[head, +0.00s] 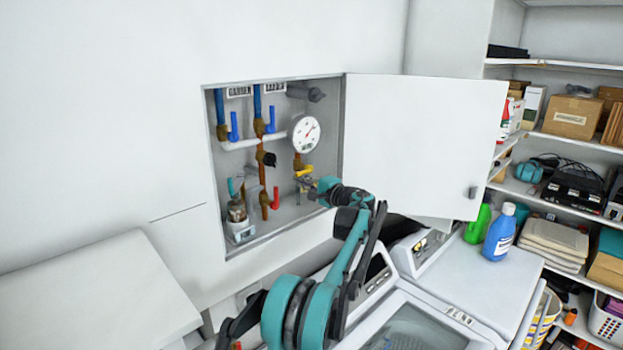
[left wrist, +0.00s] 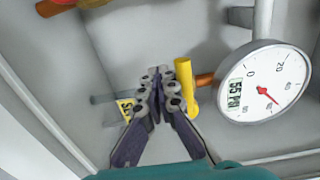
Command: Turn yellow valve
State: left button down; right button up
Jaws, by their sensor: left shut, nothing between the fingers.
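The yellow valve (head: 304,171) is on the pipe below the round gauge inside an open wall cabinet. In the left wrist view its yellow handle (left wrist: 186,84) stands just right of my fingertips, beside the gauge. My left gripper (head: 306,184) reaches into the cabinet just below the yellow valve. In the left wrist view the left gripper (left wrist: 155,82) has its fingertips together, with nothing between them. I cannot tell whether a finger touches the handle. My right gripper is not in view.
The round gauge (head: 305,134) is close above the valve. Blue valves (head: 233,126) and a red valve (head: 275,198) are to the left. The open cabinet door (head: 425,140) stands to the right. Washing machines and bottles (head: 499,232) are below right.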

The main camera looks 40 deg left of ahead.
pick_arm(q)
jog(key=s+d+b, duration=0.1)
jog(key=d+b, duration=0.1)
jog(key=d, duration=0.8)
jog(key=shift+s, duration=0.25)
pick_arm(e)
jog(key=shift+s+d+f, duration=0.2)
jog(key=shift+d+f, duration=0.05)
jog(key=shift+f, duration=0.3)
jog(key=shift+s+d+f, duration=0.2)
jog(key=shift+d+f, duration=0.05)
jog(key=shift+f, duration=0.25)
pick_arm(q)
jog(key=shift+f, duration=0.1)
